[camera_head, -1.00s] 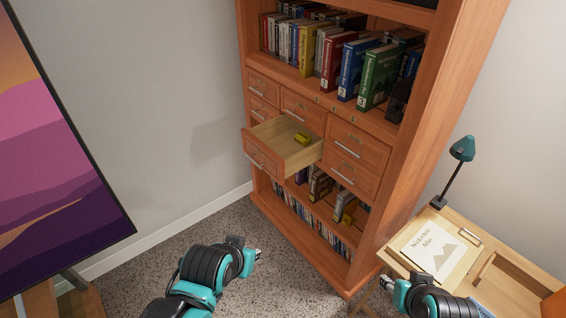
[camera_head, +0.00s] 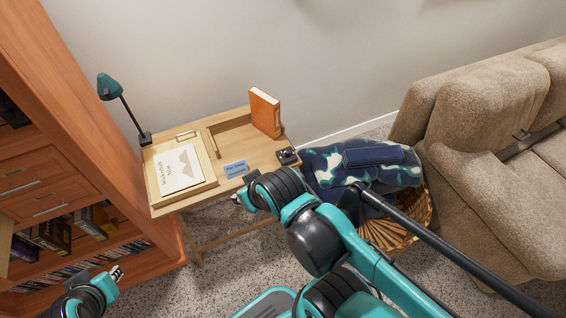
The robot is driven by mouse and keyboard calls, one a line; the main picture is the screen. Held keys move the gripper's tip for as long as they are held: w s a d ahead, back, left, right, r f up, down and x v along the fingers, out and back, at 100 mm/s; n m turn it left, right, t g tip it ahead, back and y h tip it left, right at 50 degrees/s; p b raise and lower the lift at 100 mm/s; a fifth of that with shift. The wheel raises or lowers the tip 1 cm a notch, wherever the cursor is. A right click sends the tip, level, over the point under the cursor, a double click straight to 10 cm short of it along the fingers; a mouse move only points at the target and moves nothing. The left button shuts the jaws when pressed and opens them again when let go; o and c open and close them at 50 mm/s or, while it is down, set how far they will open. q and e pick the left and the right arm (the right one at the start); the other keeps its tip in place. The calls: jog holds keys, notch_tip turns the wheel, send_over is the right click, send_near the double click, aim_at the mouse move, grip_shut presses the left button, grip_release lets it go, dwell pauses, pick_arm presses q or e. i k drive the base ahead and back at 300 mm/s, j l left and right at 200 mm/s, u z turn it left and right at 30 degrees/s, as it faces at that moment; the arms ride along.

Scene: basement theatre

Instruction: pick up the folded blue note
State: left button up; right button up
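The folded blue note (camera_head: 236,168), a small light-blue card with dark writing, stands on the front part of the wooden desk (camera_head: 262,152), right of the drawing board. My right gripper (camera_head: 236,198) is just below the note in the picture, partly hidden behind its own dark wrist; I see no contact with the note. My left gripper (camera_head: 117,273) is at the lower left in front of the bookcase, far from the note. Both fingertips show too small to tell open from shut.
The drawing board with a sheet (camera_head: 180,170), teal lamp (camera_head: 112,88), orange binder (camera_head: 265,112) and small black object (camera_head: 287,156) are on the desk. A basket with a patterned blanket (camera_head: 345,172) and a beige sofa (camera_head: 490,130) stand right. The bookcase (camera_head: 60,90) is left.

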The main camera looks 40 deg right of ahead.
aim_at(233, 170)
jog(key=z, duration=0.8)
jog(key=i+l+z, duration=0.1)
jog(key=l+z, duration=0.25)
jog(key=i+l+z, duration=0.1)
jog(key=z, duration=0.2)
jog(key=l, duration=0.1)
